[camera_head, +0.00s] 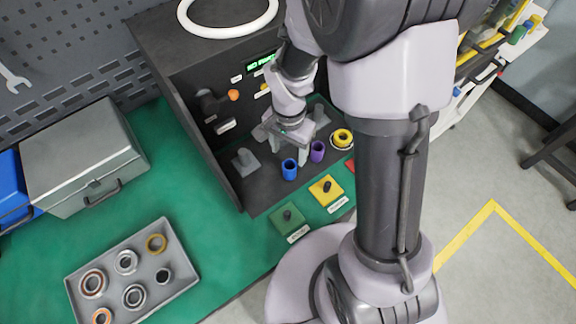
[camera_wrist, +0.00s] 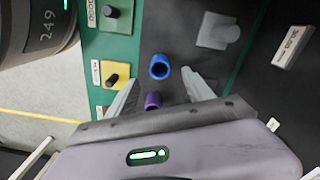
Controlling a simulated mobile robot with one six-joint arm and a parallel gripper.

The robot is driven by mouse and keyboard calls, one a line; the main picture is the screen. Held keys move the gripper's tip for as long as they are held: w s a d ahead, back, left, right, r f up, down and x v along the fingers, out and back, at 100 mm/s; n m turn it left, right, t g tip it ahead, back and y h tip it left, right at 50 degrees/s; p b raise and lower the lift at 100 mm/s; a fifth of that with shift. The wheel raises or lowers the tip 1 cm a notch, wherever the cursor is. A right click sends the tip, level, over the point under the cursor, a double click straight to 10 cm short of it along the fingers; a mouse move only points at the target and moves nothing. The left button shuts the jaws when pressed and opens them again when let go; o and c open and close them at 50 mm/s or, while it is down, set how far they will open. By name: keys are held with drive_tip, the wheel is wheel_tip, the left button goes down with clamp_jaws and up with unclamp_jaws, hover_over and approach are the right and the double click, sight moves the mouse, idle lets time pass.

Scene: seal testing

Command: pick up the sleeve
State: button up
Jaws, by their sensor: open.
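Two short hollow sleeves stand upright on the dark floor of the test bench. The blue sleeve (camera_head: 290,169) is on the left and the purple sleeve (camera_head: 317,151) is to its right. Both show in the wrist view, the blue sleeve (camera_wrist: 159,67) near the fingertips and the purple sleeve (camera_wrist: 153,101) lower, partly hidden by my gripper's body. My gripper (camera_head: 289,148) is open and empty, pointing down over the bench beside the sleeves. In the wrist view my gripper (camera_wrist: 160,77) has its fingers spread either side of them. I cannot tell its height above them.
A yellow ring (camera_head: 342,138) sits right of the sleeves. Grey fixtures stand on the bench, one grey block (camera_head: 245,162) at left. Green (camera_head: 291,217) and yellow (camera_head: 326,190) knob plates lie in front. A tray (camera_head: 187,297) of rings and a metal box (camera_head: 83,160) stand left.

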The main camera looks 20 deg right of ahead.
sight(290, 167)
wheel_tip(290, 167, down, 9)
drive_tip(key=b, duration=0.3)
drive_tip(key=shift+w+d+b, duration=0.1)
drive_tip(key=shift+d+b, duration=0.05)
drive_tip(key=shift+b, duration=0.15)
drive_tip(key=shift+r, duration=0.2)
drive_tip(key=shift+c, duration=0.4)
clamp_jaws()
